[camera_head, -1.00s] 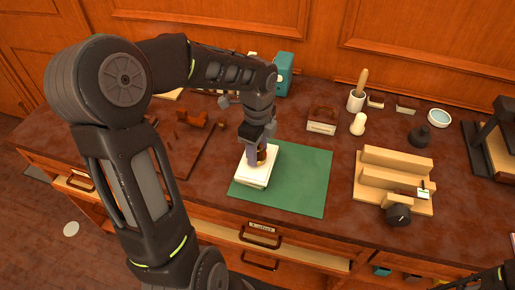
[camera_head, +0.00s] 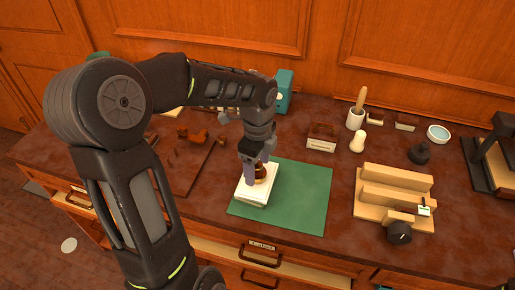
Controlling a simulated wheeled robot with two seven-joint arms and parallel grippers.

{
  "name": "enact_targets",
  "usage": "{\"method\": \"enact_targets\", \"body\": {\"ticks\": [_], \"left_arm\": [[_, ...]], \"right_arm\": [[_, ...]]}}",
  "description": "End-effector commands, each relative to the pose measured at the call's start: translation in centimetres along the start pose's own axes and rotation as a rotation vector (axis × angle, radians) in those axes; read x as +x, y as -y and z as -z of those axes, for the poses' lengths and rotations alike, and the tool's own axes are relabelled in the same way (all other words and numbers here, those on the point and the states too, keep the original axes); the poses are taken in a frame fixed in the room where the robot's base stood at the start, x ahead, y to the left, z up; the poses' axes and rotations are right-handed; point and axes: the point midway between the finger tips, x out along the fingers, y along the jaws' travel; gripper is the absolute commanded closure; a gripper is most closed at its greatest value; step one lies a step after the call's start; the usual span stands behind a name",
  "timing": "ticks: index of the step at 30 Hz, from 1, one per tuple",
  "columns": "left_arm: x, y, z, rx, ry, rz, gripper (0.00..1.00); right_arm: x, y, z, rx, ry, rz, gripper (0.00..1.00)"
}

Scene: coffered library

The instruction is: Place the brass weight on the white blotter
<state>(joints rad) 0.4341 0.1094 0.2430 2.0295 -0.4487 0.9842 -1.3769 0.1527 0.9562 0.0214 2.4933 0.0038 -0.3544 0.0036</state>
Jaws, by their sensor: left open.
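The brass weight (camera_head: 260,172) is a small dark golden piece standing on top of the white blotter (camera_head: 252,193). The white blotter is a thick pale pad lying on the left part of a green mat (camera_head: 300,200). My left gripper (camera_head: 258,170) points down over the pad, its jaws open around the upper part of the weight. The fingers partly hide the weight, and I cannot tell whether either touches it. My right gripper is out of view.
A pale stepped wooden stand (camera_head: 395,187) and a black knob-like object (camera_head: 399,232) are to the right. The green mat's right part is clear.

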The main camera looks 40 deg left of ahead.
Motion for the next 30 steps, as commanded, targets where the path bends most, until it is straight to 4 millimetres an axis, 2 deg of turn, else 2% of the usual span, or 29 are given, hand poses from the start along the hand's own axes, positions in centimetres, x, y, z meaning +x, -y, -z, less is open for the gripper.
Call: {"method": "enact_targets", "body": {"ticks": [5,12,16,21,30], "left_arm": [[-2.9,0.1,0.0,0.0,0.0,0.005,0.32],[-7.9,0.1,0.0,0.001,0.0,0.005,0.32],[-10.0,0.1,0.0,0.0,0.0,0.003,0.32],[-11.2,0.0,0.0,0.001,-0.001,0.001,0.32],[-11.3,0.0,0.0,0.001,-0.001,0.0,0.32]], "right_arm": [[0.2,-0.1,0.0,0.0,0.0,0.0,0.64],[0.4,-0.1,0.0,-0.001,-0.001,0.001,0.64],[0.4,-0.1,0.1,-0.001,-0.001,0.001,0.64],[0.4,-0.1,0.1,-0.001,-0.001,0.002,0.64],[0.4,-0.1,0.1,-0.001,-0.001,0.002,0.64]]}}
